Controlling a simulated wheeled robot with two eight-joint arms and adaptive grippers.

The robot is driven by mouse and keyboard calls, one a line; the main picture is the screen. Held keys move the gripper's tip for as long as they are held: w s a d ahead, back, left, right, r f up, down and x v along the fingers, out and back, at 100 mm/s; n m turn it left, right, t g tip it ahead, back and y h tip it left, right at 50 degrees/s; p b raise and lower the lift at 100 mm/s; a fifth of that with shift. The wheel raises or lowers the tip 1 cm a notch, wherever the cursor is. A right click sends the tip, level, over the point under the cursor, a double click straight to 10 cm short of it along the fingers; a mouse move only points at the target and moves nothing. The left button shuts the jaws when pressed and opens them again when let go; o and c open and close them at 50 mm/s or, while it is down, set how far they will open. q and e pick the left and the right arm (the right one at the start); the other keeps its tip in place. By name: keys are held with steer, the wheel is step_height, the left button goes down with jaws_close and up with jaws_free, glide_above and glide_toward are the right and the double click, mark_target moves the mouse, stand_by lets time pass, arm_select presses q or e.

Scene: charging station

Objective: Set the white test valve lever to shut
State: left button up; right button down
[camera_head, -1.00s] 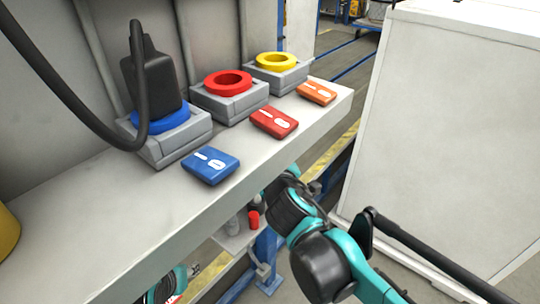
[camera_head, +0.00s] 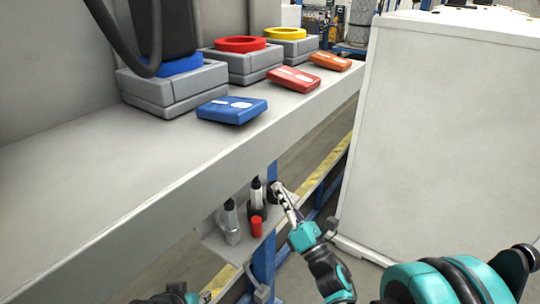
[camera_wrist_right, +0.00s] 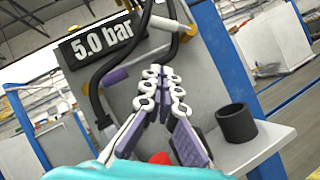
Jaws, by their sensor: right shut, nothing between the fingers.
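My right gripper (camera_head: 284,200) is below the bench edge, beside a small shelf, shut and empty. In the right wrist view its white and purple fingers (camera_wrist_right: 162,80) are together in front of a grey panel (camera_wrist_right: 205,75). A pale bar (camera_wrist_right: 170,22) with a yellow fitting (camera_wrist_right: 188,32) is on the panel's upper part, beyond the fingertips. I cannot tell for sure whether this bar is the white test valve lever. The fingers hide part of the panel. Only a teal and black part of my left arm shows at the bottom of the head view; its gripper is out of view.
A display (camera_wrist_right: 100,38) reads 5.0 bar, with dark hoses beside it. A black cup (camera_wrist_right: 236,122) stands on the small shelf (camera_wrist_right: 262,140). The bench (camera_head: 90,190) carries blue, red and yellow ringed sockets. A white cabinet (camera_head: 440,130) stands to the right.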

steer(key=w+a+r+p, duration=0.1)
steer(key=w+a+r, duration=0.2)
steer(key=w+r, duration=0.3)
steer(key=shift+w+r, duration=0.3)
steer(key=shift+w, duration=0.9)
steer(key=shift+r+m+h+p, duration=0.5)
steer(key=shift+m+h+p, duration=0.15)
steer(key=shift+m, duration=0.45)
steer(key=shift+w+d+r+m+g+h+p, duration=0.1)
steer(key=shift+w+d+r+m+h+p, duration=0.15)
steer(key=shift+r+m+h+p, duration=0.55)
steer(key=shift+w+d+r+m+g+h+p, duration=0.15)
steer(key=shift+w+r+m+h+p, duration=0.25)
steer(key=shift+m+p, duration=0.55)
steer(key=shift+w+d+r+m+g+h+p, duration=0.1)
steer(key=shift+w+d+r+m+h+p, duration=0.15)
steer(key=shift+r+m+h+p, duration=0.65)
steer(key=shift+w+d+f+m+y+b, duration=0.15)
steer(key=shift+m+y+b, duration=0.1)
steer(key=shift+y+b, duration=0.2)
